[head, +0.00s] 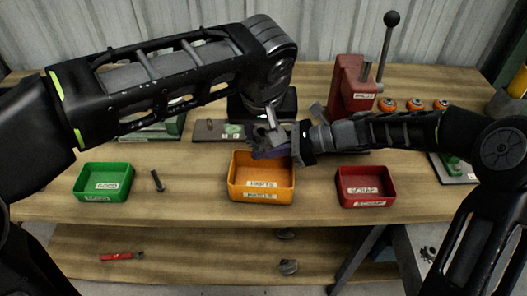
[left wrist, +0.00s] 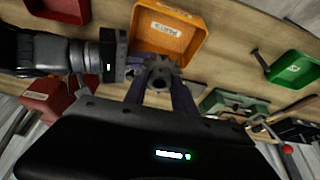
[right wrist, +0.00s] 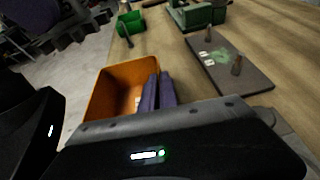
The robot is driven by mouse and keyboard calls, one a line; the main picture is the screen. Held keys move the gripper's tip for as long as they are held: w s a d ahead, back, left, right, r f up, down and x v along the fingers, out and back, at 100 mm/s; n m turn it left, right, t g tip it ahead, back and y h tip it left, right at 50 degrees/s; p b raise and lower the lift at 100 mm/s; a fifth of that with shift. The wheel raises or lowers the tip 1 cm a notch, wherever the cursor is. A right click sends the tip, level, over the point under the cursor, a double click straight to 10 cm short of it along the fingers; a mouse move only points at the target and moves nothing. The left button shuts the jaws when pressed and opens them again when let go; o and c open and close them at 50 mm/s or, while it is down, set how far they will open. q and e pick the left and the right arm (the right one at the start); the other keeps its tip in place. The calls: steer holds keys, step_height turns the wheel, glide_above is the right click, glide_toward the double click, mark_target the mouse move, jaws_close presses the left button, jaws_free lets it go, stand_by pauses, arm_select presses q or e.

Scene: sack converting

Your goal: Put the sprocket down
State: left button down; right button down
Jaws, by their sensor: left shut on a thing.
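The sprocket (left wrist: 160,80) is a grey toothed part with a dark centre hole. My left gripper (left wrist: 163,88) is shut on it, as the left wrist view shows. In the head view my left gripper (head: 275,140) is over the back of the orange parts tray (head: 262,195), and the sprocket is hard to make out there. My right gripper (head: 268,152) comes in from the right, close beside the left one. Its purple fingers (right wrist: 158,92) lie together above the orange tray with nothing visible between them. I cannot tell whether it touches the sprocket.
A dark board (right wrist: 230,70) with upright pegs and a green mark lies behind the tray. A green tray (head: 103,182) and a bolt (head: 158,180) are left, a red scrap tray (head: 365,187) right. A red press (head: 352,85) stands behind.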

arm_select(q)
steer(key=shift+w+a+f, duration=0.1)
steer(key=shift+w+a, duration=0.15)
steer(key=shift+a, duration=0.2)
steer(key=a+f, duration=0.4)
steer(key=shift+d+f+m+g+h, duration=0.15)
steer(key=shift+d+m+g+h, duration=0.5)
steer(key=shift+m, duration=1.8)
steer(key=shift+d+f+m+g+h, duration=0.3)
steer(key=shift+d+m+h, duration=0.45)
steer(key=shift+m, duration=1.65)
steer(key=shift+d+f+m+g+h, duration=0.1)
steer(key=shift+d+m+g+h, duration=0.6)
steer(key=shift+m, duration=1.75)
